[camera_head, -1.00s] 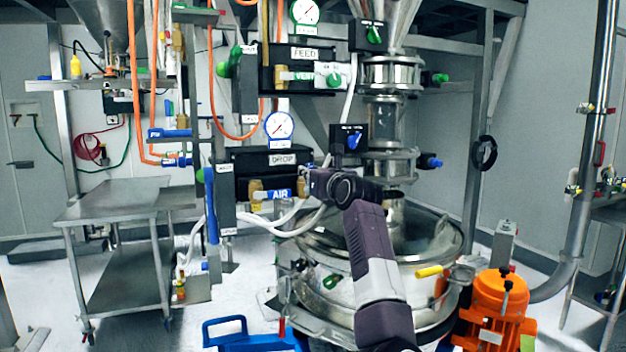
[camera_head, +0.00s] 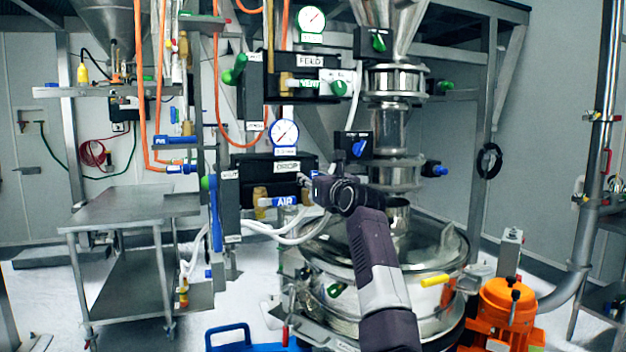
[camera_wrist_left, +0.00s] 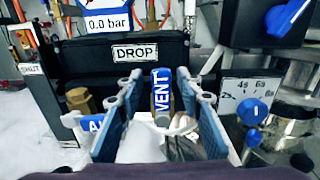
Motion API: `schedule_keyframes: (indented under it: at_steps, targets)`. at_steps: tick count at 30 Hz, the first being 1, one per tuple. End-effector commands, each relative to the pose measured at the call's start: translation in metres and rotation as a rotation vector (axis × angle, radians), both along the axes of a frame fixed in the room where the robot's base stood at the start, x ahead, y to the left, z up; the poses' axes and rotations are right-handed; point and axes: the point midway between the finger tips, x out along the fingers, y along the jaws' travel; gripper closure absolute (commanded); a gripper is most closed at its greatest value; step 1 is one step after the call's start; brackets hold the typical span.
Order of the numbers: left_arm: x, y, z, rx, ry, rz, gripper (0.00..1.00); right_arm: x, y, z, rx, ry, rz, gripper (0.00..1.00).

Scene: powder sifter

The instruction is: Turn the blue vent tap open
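My left gripper (camera_wrist_left: 160,80) is open, with one blue-grey finger on each side of the handle. I cannot tell whether either finger touches it. In the head view my left gripper (camera_head: 308,186) is at the right end of the DROP box and hides the vent tap. The blue AIR tap (camera_head: 280,201) is just left of it. My right gripper is not in view.
The black DROP box (camera_head: 250,167) has a pressure gauge (camera_head: 284,132) above it. Above is the FEED box (camera_head: 310,61) with a green-handled vent tap (camera_head: 339,88). A dial with a blue knob (camera_head: 359,148) is close on the right. White hoses (camera_head: 270,228) hang below.

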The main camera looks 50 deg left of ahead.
Motion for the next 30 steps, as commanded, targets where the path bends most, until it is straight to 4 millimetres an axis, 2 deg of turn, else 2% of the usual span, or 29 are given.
schedule_keyframes:
  at_steps: [4,8,21,25,30]
  targets:
    - [-0.001,-0.003,-0.001,-0.001,0.002,-0.001,0.67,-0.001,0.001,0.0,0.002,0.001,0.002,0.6]
    - [-0.005,-0.016,-0.002,-0.002,0.001,-0.002,0.67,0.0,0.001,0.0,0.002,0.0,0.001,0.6]
    - [-0.037,-0.093,-0.002,-0.002,0.001,-0.002,0.67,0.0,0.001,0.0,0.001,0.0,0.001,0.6]
    - [-0.043,-0.105,-0.001,-0.001,0.0,-0.001,0.67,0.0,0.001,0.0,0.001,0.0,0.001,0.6]
    - [-0.046,-0.11,-0.001,-0.001,0.001,0.001,0.67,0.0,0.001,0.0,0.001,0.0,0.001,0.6]
